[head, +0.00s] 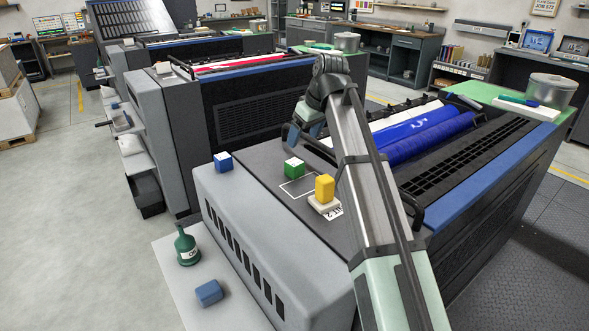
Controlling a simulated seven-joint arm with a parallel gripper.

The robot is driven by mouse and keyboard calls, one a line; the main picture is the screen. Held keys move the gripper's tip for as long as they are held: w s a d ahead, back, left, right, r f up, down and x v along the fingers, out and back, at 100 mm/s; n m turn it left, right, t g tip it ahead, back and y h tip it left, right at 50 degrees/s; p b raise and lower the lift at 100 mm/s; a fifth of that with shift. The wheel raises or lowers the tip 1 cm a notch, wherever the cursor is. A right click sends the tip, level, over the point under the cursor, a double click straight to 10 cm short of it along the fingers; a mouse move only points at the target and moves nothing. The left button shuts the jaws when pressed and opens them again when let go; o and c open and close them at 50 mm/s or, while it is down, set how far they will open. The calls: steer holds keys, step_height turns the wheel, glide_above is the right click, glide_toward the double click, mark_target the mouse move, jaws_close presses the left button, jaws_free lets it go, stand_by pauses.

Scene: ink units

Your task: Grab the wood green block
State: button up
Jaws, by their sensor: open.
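The green block (293,170) has a pale top and sits on the dark flat top of the ink unit (262,157), beside a white outlined rectangle. My gripper (300,143) is open, pointing down a little above and behind the green block in the head view. It appears apart from the block, with nothing visible between its fingers. My arm partly hides the gripper, so the exact gap cannot be told.
A blue block (223,163) stands to the left. A yellow block (325,187) stands on a pale pad (324,205) to the right. Blue rollers (425,132) lie behind my arm. A green bottle (187,248) and another blue block (208,293) are lower down.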

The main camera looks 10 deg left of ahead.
mark_target(296, 162)
steer(key=x, duration=0.7)
steer(key=shift+s+a+f, duration=0.1)
steer(key=shift+f, duration=0.65)
steer(key=shift+x, duration=2)
steer(key=shift+s, duration=0.15)
steer(key=c, duration=1)
